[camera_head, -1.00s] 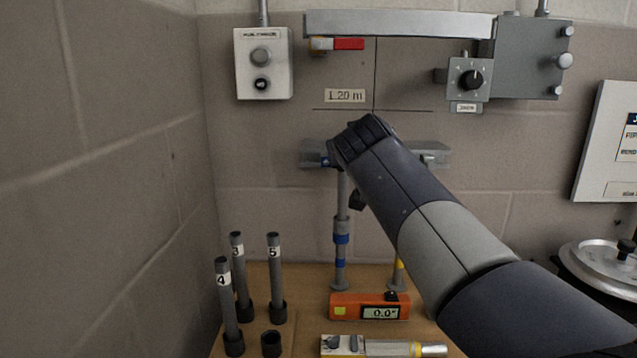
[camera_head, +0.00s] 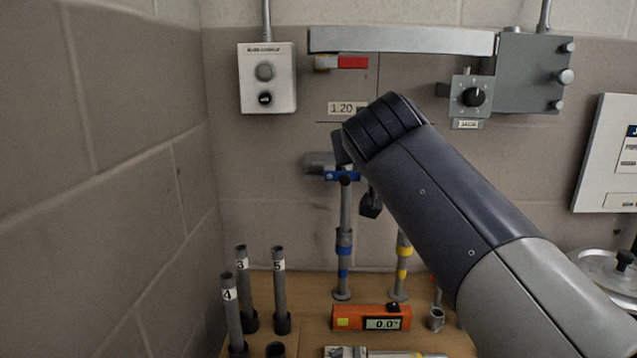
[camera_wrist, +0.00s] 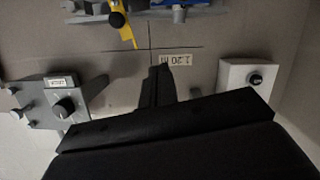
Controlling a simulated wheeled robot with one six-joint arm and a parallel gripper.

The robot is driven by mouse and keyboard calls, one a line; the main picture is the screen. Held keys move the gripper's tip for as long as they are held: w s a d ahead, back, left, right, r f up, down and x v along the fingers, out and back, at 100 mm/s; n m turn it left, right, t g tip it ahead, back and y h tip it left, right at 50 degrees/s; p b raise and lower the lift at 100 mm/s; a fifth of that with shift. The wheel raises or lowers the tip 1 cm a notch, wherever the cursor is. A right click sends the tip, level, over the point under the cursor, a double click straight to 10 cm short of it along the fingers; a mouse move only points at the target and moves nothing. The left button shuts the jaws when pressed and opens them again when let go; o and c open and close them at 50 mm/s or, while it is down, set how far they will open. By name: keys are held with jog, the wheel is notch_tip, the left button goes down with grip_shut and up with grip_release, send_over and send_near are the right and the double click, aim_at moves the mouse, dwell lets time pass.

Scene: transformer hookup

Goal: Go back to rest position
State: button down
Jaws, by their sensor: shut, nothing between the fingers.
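My gripper (camera_wrist: 160,78) shows in the wrist view as dark fingers held together, with nothing between them. In the head view my arm reaches in from the lower right and hides most of the gripper. The fingers are in front of the wall and apart from the things around them. A post with blue bands (camera_head: 343,245) stands on the bench with a blue clamp (camera_head: 342,176) at its top. A post with yellow bands (camera_head: 402,262) stands to its right, its upper part hidden behind my arm.
Numbered grey tubes (camera_head: 279,280) stand at the bench's left. An orange level (camera_head: 350,317) lies at the front. On the wall are a control box (camera_head: 267,77), a long grey bar (camera_head: 400,40) and a dial box (camera_head: 470,97). The left wall is close to the bench.

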send_over(349, 176)
jog(key=s+d, duration=0.1)
jog(key=d, duration=0.2)
notch_tip(349, 176, down, 2)
jog(key=a+n, duration=0.1)
jog(key=a+f+n, duration=0.1)
jog(key=w+a+n+h+p, duration=0.1)
jog(key=shift+f, duration=0.2)
jog(key=a+n+t+h+p, duration=0.2)
jog(key=a+n+p, duration=0.5)
jog(key=n+p, duration=0.3)
jog(key=shift+h+p, duration=0.3)
jog(key=shift+p, duration=0.05)
dwell(0.5)
